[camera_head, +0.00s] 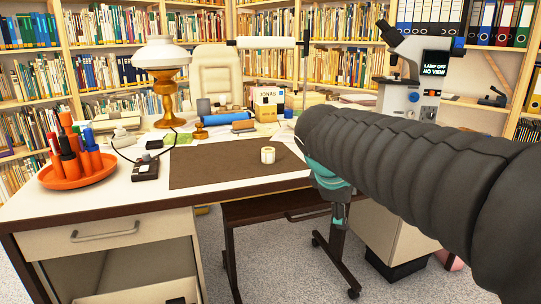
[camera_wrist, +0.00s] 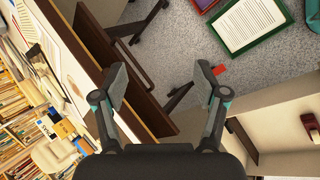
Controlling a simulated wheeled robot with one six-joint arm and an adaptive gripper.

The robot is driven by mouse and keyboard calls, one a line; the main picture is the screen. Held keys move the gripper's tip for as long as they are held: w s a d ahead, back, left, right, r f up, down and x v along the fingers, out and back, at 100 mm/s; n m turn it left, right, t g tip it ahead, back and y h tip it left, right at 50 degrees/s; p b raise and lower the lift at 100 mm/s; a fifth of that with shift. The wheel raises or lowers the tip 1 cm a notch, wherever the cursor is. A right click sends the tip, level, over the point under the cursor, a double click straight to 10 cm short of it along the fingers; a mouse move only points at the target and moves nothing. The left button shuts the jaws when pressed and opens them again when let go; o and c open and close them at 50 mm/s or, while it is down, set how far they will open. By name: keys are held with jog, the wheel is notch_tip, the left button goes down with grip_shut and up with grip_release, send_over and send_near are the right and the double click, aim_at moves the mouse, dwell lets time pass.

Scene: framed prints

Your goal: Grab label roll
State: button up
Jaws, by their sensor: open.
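The label roll (camera_head: 267,155) is a small white roll standing on the dark brown desk mat (camera_head: 205,165) in the head view, near the mat's right part. I cannot make it out in the wrist view. My gripper (camera_head: 339,218) hangs pointing down in front of the desk's front edge, to the right of the roll and lower in the picture, well apart from it. In the wrist view my gripper (camera_wrist: 160,82) has its two fingers spread, with nothing between them. My dark sleeved arm hides the right part of the desk.
An orange tray (camera_head: 78,176) of upright orange holders stands at the left, with a black box (camera_head: 145,168) beside it. A lamp (camera_head: 163,80), a blue roll (camera_head: 228,118), a Jonas box (camera_head: 268,103) and a microscope (camera_head: 405,85) stand farther back. The mat around the roll is clear.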

jog(key=w+a+r+n+t+h, duration=0.2)
jog(key=w+a+r+n, duration=0.2)
jog(key=w+a+n, duration=0.6)
jog(key=n+t+h+p, duration=0.1)
jog(key=n+t+h, duration=0.2)
jog(key=n, duration=0.1)
send_near(264, 151)
jog(key=shift+s+r, duration=0.65)
jog(key=shift+s, duration=0.1)
jog(key=shift+w+a+f, duration=0.1)
jog(key=shift+w, duration=0.1)
jog(key=b+x, duration=0.1)
jog(key=x, duration=0.7)
jog(key=shift+a+f, duration=0.1)
jog(key=shift+a+f+b+x, duration=0.1)
jog(key=shift+f+b+x, duration=0.05)
jog(key=shift+x, duration=1.2)
jog(key=shift+a+f+b+x, duration=0.1)
jog(key=shift+a+b+x, duration=0.05)
jog(key=shift+x, duration=1.2)
jog(key=shift+w, duration=0.1)
jog(key=c, duration=1.2)
